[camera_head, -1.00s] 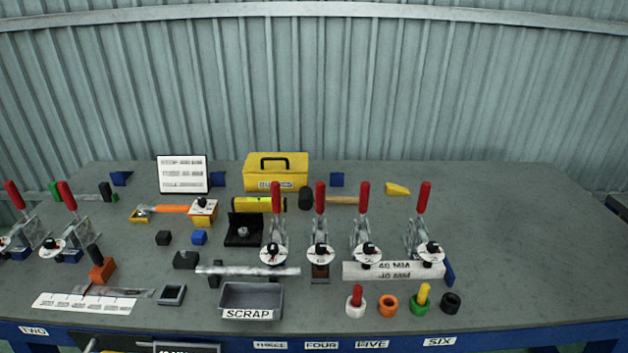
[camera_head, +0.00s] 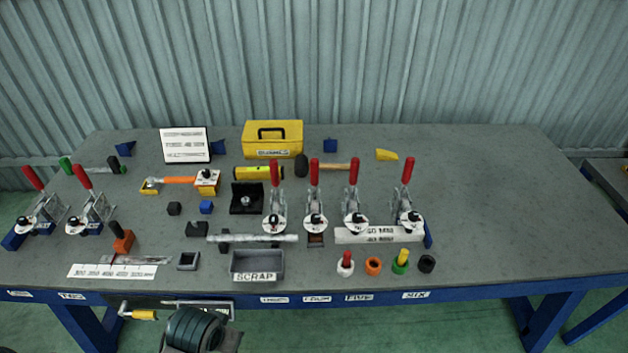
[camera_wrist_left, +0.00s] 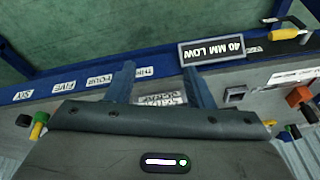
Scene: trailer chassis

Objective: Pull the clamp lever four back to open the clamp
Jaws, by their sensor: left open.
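Clamp four stands upright in the row on the bench, behind the label FOUR (camera_head: 317,299). Its red lever (camera_head: 314,175) points straight up above a metal linkage and a round white plate (camera_head: 316,223). Matching red levers stand close on both sides, at clamp three (camera_head: 274,175) and clamp five (camera_head: 354,172). My left gripper (camera_wrist_left: 160,85) is open and empty in the left wrist view, its fingers pointing toward the bench's front edge. In the head view only a dark part of my left arm shows at the bottom; the fingers cannot be made out. My right gripper is not in view.
A grey SCRAP tray (camera_head: 257,264) lies in front of clamp three. Coloured pegs and rings (camera_head: 373,265) stand right of it. Clamp six (camera_head: 405,200) stands further right. A yellow-handled crank (camera_head: 143,314) sticks out below the front edge. The bench's right side is clear.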

